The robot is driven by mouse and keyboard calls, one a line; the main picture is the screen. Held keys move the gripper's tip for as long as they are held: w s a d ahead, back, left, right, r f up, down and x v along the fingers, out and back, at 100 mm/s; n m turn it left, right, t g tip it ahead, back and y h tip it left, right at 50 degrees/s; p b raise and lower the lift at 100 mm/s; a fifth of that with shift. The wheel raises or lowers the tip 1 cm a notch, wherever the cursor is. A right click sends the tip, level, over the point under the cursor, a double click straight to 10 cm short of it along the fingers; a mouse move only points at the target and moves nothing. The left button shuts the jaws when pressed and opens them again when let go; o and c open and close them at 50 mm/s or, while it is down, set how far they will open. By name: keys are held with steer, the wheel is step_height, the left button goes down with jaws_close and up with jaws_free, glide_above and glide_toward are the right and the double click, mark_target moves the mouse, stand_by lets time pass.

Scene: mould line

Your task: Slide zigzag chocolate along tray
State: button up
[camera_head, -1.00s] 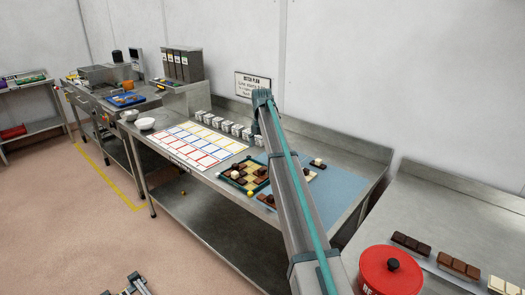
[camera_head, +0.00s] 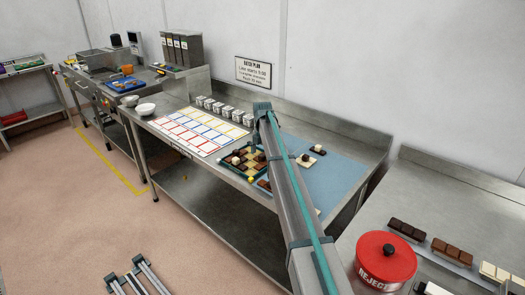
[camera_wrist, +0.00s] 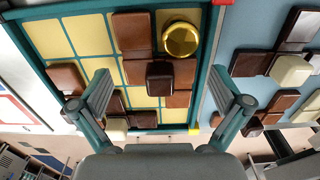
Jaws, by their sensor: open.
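The tray (camera_wrist: 85,35) has pale yellow cells and a teal rim. In the head view the tray (camera_head: 230,171) lies on the middle bench, partly behind my arm. Several brown block chocolates lie on it. One stepped brown chocolate (camera_wrist: 132,33) with a dark knob (camera_wrist: 160,74) lies near the centre; I cannot tell for sure that it is the zigzag one. A round gold piece (camera_wrist: 180,39) sits at its upper right. My gripper (camera_wrist: 161,80) is open, with its fingers apart on either side of this chocolate in the picture. Contact cannot be told.
More chocolates (camera_wrist: 285,62) lie on the blue mat (camera_head: 340,180) right of the tray. A marked white sheet (camera_head: 200,132) lies left of it, with several small white boxes (camera_head: 222,110) behind. A red reject tub (camera_head: 385,262) stands on the nearer bench.

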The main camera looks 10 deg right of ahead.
steer(key=shift+f, duration=0.1)
steer(key=shift+s, duration=0.1)
steer(key=c, duration=1.9)
steer(key=shift+f, duration=0.1)
jaws_close()
steer(key=o, duration=0.9)
jaws_free()
steer(key=shift+s, duration=0.1)
steer(key=o, duration=0.3)
steer(key=shift+f, duration=0.15)
steer(key=shift+o, duration=0.2)
